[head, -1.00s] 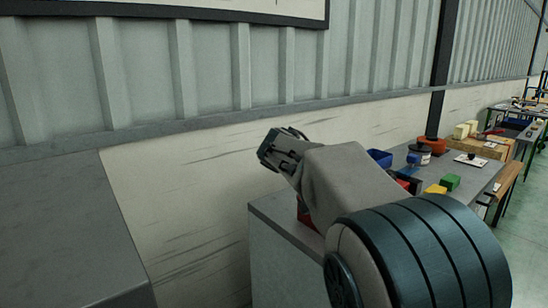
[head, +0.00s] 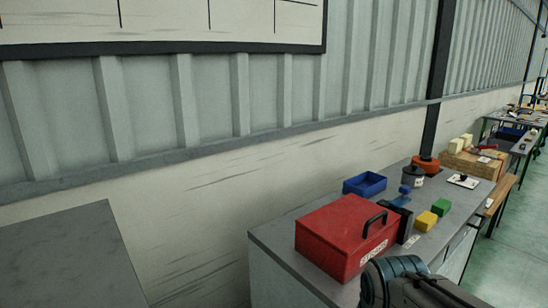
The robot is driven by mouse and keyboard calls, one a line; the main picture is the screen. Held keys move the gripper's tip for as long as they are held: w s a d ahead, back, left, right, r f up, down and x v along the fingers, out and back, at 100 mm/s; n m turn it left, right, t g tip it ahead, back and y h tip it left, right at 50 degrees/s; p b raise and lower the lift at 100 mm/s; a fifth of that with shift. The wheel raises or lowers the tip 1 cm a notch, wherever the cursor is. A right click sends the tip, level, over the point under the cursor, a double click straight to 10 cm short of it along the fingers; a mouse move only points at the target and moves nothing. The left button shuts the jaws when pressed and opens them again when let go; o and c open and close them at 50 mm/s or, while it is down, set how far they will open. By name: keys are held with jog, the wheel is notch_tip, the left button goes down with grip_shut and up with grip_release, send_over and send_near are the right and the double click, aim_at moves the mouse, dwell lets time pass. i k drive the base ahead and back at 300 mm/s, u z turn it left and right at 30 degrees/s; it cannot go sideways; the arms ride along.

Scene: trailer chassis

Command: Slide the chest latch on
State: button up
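A red chest (head: 345,233) with a dark handle (head: 374,224) and a pale label (head: 373,254) stands on the grey workbench (head: 275,236). Its lid looks closed. I cannot make out the latch at this size. Part of my arm shows at the bottom, just in front of the chest's lower right corner. My gripper's fingertips are not in view.
Behind and right of the chest are a blue bin (head: 365,184), a blue object (head: 403,195), a black item (head: 405,225), a yellow block (head: 427,221), a green block (head: 441,207) and an orange item (head: 425,163). A grey surface (head: 65,255) fills the lower left.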

aim_at(399, 202)
jog(key=k, duration=1.3)
jog(key=z, duration=0.6)
jog(key=i, duration=0.6)
jog(key=z, duration=0.65)
jog(key=i, duration=0.8)
jog(key=u, duration=0.7)
jog(key=i, duration=0.65)
jog(key=u, duration=0.7)
